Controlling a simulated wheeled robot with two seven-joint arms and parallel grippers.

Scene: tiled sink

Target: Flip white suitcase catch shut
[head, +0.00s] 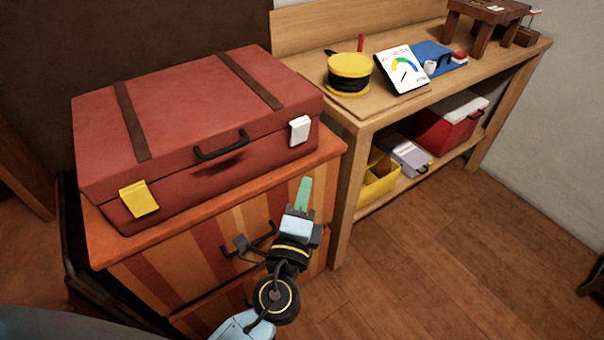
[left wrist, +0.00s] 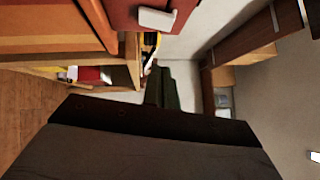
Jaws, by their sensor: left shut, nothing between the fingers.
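A closed red suitcase (head: 200,100) with two dark straps lies on an orange striped drawer cabinet (head: 190,270). Its white catch (head: 299,130) is on the front face near the right end and looks tilted out a little at its lower edge; I cannot tell its exact angle. A yellow catch (head: 139,199) is near the left end and a black handle (head: 222,146) is between them. My left gripper (head: 304,193) is shut and empty, below the white catch and apart from it. In the left wrist view the white catch (left wrist: 157,18) shows above my dark fingers (left wrist: 161,85). My right gripper is not in view.
A wooden workbench (head: 405,108) stands to the right, with a yellow-and-black round container (head: 348,73) and a gauge card (head: 403,70) on top. Its lower shelf holds a yellow bin (head: 377,185) and a red box with a white lid (head: 450,125).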

